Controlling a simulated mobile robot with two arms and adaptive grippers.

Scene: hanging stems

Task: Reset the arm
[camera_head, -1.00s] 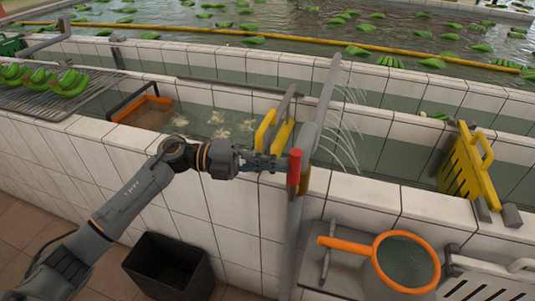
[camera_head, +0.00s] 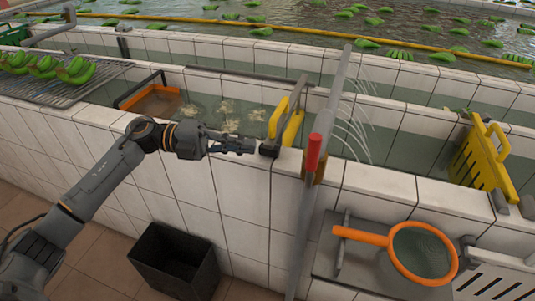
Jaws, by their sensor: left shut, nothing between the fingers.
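My left gripper (camera_head: 240,147) reaches in from the left over the tiled wall. Its fingers are shut and empty. The fingertips point right, towards a red handle (camera_head: 314,152) on a grey upright pipe (camera_head: 311,200); a clear gap lies between them. A yellow gate (camera_head: 290,128) with a dark block at its foot stands just beyond the fingertips. My right gripper is not in view.
A black bin (camera_head: 172,258) stands below my left arm. An orange-rimmed net (camera_head: 420,250) lies on a ledge at the lower right. A second yellow gate (camera_head: 478,158) stands at the right. Green bananas (camera_head: 75,70) lie on a rack at the left.

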